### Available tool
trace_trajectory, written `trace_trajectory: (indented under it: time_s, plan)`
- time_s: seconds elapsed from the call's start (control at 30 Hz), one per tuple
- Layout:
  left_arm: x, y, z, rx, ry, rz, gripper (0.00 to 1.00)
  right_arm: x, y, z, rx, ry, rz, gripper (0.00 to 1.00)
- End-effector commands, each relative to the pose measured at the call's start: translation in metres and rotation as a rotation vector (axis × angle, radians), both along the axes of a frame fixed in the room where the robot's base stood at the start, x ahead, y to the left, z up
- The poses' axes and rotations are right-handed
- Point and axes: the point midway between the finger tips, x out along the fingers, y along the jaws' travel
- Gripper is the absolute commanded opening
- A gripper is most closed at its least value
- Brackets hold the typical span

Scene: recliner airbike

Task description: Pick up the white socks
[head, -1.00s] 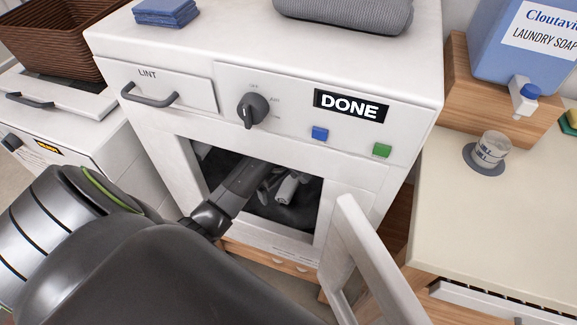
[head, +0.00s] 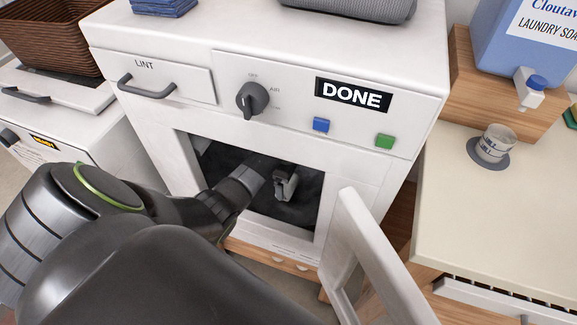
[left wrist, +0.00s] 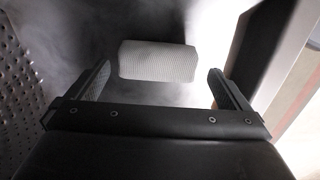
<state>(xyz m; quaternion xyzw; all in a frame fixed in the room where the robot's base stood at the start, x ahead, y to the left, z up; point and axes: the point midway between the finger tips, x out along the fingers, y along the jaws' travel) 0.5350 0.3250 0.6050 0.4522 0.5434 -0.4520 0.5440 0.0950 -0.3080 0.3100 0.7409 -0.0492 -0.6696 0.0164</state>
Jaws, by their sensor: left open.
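The white socks (left wrist: 158,60) show in the left wrist view as a pale, ribbed roll lying inside the dryer. In the head view I cannot clearly make them out behind my arm and gripper. My left gripper (left wrist: 160,82) is open, with one finger to each side of the roll in the picture. The roll lies beyond the fingertips, and nothing is between the fingers. In the head view my left arm reaches through the opening of the white dryer (head: 150,125), and the gripper (head: 285,183) is inside the dark drum. My right gripper is not in view.
The dryer door (head: 365,260) hangs open at the right of the opening. A perforated drum wall (left wrist: 18,90) is at the left in the wrist view. A counter with a cup (head: 494,143) stands to the right.

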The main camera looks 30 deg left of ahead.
Motion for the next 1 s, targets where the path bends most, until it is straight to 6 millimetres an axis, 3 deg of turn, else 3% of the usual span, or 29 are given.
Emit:
trace_trajectory:
  time_s: [0.23,0.53,0.83,1.0]
  plan:
    - [0.002,0.001,-0.035,0.000,0.003,0.000,1.00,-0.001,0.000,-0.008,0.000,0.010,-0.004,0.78]
    - [0.002,0.001,-0.039,0.001,0.000,-0.001,1.00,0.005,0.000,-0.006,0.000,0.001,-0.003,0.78]
    - [0.002,0.001,-0.039,0.001,0.000,0.000,0.62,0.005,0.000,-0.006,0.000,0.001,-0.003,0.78]
    - [0.002,0.001,-0.039,0.001,0.000,0.000,0.59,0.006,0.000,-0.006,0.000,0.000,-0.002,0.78]
